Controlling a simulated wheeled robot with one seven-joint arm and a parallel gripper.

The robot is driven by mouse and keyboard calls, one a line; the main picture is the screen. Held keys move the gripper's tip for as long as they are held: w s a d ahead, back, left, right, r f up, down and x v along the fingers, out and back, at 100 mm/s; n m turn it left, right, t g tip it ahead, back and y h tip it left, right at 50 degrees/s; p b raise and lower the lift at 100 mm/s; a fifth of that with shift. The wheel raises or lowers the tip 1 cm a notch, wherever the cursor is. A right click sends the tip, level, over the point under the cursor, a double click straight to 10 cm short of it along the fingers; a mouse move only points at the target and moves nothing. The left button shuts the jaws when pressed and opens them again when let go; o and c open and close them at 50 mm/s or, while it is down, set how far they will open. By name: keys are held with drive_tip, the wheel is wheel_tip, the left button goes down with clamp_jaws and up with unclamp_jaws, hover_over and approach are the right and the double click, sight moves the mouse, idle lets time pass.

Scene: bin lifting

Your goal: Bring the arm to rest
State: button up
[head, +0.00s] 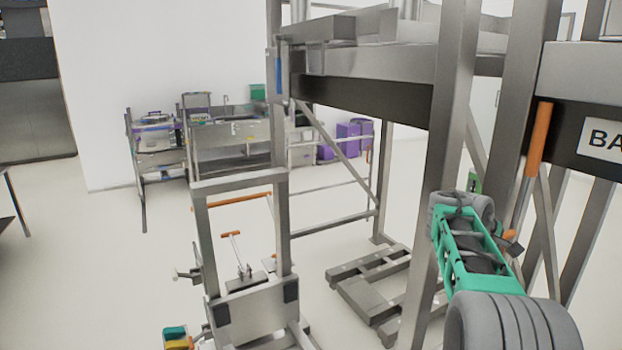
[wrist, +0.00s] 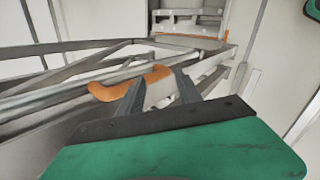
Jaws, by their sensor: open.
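My arm (head: 478,250), green and grey, reaches up from the lower right in the head view, in front of the steel frame. The gripper end is mostly hidden there behind the arm and a post. In the wrist view my gripper (wrist: 160,84) is open, with two dark fingers spread apart. An orange handle (wrist: 112,91) lies across the view at the fingertips. I cannot tell whether it touches the fingers or lies beyond them.
A tall steel frame (head: 455,130) stands close around my arm, with an orange bar (head: 539,138) on it. A wheeled lifter (head: 250,315) stands left of it. Sinks (head: 228,145) and purple bins (head: 349,137) line the back wall. Floor at left (head: 105,265) is clear.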

drive_tip(key=s+a+f+m+g+y, duration=0.1)
drive_tip(key=s+a+f+m+y, duration=0.1)
drive_tip(key=s+a+f+m, duration=0.45)
drive_tip(key=s+a+f+m+g+y, duration=0.1)
drive_tip(key=a+f+m+y, duration=0.1)
drive_tip(key=a+f+m, duration=0.5)
drive_tip(key=s+a+f+n+y+b, duration=0.1)
drive_tip(key=s+a+f+n+y, duration=0.2)
drive_tip(key=s+a, duration=1.35)
drive_tip(key=w+a+r+n+t+b, duration=0.1)
drive_tip(key=a+r+n+t, duration=0.1)
drive_tip(key=r, duration=0.5)
drive_tip(key=a+t, duration=0.1)
drive_tip(key=a, duration=0.1)
drive_tip(key=shift+w+a, duration=0.25)
drive_tip(key=shift+a, duration=0.15)
drive_tip(key=shift+n, duration=0.25)
